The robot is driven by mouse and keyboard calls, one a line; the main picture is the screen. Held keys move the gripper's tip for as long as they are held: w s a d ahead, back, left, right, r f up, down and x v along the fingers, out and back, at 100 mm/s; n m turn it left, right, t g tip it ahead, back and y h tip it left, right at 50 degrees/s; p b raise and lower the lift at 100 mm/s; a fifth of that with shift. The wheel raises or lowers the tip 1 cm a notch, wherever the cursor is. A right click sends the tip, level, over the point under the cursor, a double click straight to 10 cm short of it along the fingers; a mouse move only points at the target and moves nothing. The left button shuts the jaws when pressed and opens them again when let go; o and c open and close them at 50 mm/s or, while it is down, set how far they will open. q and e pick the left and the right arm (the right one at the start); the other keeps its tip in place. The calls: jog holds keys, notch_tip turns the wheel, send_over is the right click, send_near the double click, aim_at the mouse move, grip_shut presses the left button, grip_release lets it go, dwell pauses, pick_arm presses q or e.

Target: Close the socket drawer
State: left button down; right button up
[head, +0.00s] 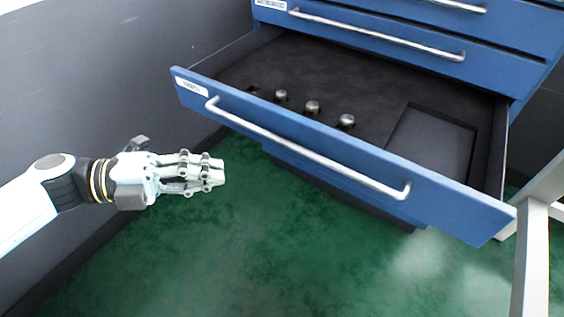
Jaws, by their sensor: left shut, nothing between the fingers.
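The socket drawer (330,150) is a blue-fronted drawer pulled well out of the cabinet, with a long silver bar handle (300,150) and a white label at its left end. Inside is a dark insert (370,85) with several small metal sockets (312,107) in a row and a rectangular recess on the right. My left gripper (222,172) is shut and empty. In the picture it lies below and left of the drawer front, apart from the handle. My right gripper is not in view.
Closed blue drawers with silver handles (380,36) are above. A dark grey wall (90,80) stands at the left. A pale frame leg (532,255) is near the drawer's right corner. The green floor (260,260) in front is clear.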

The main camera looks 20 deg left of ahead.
pick_arm(q)
jog(key=w+d+f+b, duration=0.2)
jog(key=w+d, duration=0.5)
jog(key=d, duration=0.1)
jog(key=shift+w+d, duration=0.25)
jog(key=shift+d, duration=0.15)
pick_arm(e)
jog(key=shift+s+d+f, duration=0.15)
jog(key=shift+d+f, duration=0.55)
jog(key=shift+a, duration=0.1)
pick_arm(q)
jog(key=shift+w, duration=0.1)
